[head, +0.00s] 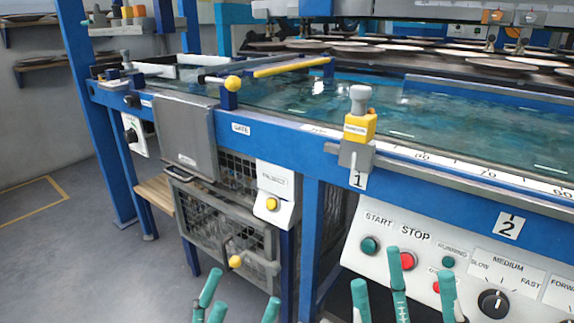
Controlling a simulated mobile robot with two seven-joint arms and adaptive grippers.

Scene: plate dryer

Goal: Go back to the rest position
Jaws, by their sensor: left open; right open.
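My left gripper (238,302) shows only its teal fingertips at the bottom edge, left of centre. Its fingers are spread apart with nothing between them. It appears in front of the lower mesh cage of the machine. My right gripper (404,296) shows its teal fingertips at the bottom, right of centre. Its fingers are also spread and empty, and they overlap the white control panel (465,262) in the picture. I cannot tell how far they are from the panel. The rest of both grippers and both arms is out of view.
The plate dryer's blue frame (260,133) runs across the view. A yellow-topped clamp (359,127) stands on its front rail. A mesh cage (218,215) and a reject box (273,195) jut below. Plates (500,65) lie at the back. Grey floor (70,270) is clear at left.

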